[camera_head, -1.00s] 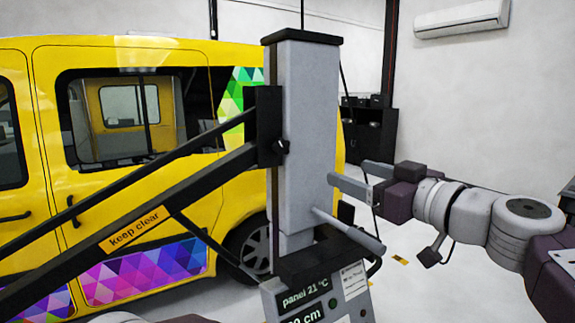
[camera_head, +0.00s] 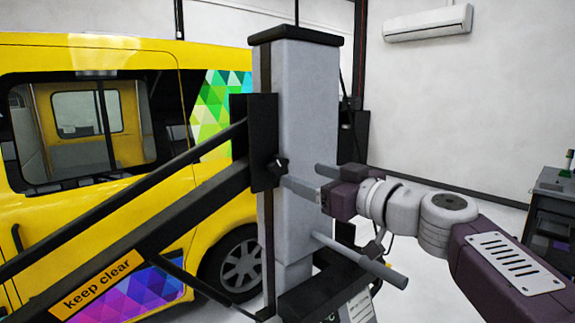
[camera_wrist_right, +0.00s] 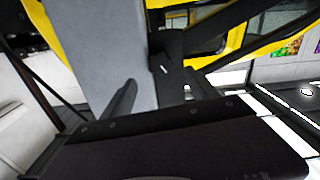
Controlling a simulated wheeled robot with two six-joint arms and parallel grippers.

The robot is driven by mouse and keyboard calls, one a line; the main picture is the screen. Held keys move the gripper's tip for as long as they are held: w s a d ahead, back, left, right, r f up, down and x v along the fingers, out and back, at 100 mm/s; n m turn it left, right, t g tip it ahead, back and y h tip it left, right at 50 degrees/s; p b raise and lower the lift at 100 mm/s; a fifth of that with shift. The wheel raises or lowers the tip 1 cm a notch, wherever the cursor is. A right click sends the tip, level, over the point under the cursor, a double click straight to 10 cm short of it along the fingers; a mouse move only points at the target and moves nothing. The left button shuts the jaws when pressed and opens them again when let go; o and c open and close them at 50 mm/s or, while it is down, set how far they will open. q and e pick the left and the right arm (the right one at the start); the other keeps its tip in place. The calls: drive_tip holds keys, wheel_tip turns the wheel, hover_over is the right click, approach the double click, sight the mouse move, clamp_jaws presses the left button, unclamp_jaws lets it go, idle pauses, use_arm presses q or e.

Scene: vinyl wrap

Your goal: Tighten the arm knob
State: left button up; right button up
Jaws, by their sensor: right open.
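The arm knob (camera_head: 277,164) is small and black with a light mark. It sits on a black bracket (camera_head: 262,130) on the left side of the grey column (camera_head: 308,110). My right gripper (camera_head: 300,174) is open and empty in front of the column, with the nearer fingertip just right of and slightly below the knob. I cannot tell whether it touches. In the right wrist view, the knob (camera_wrist_right: 163,69) shows as a dark shape with a white mark, ahead of and between the two spread fingers (camera_wrist_right: 160,88). My left gripper is not in view.
A black slanted boom with a "keep clear" label (camera_head: 97,285) runs down left from the bracket. A grey handle (camera_head: 360,260) sticks out below my right gripper. A yellow van (camera_head: 110,190) stands behind. A dark cart (camera_head: 553,215) is at right.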

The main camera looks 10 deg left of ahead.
sight(281, 169)
drive_tip(key=p+x, duration=0.2)
drive_tip(key=x, duration=0.4)
drive_tip(key=shift+w+a, duration=0.15)
drive_tip(key=shift+a, duration=0.1)
drive_tip(key=shift+w+a+f, duration=0.1)
drive_tip(key=shift+w+a, duration=0.1)
drive_tip(key=c, duration=1.4)
drive_tip(key=shift+f, duration=0.1)
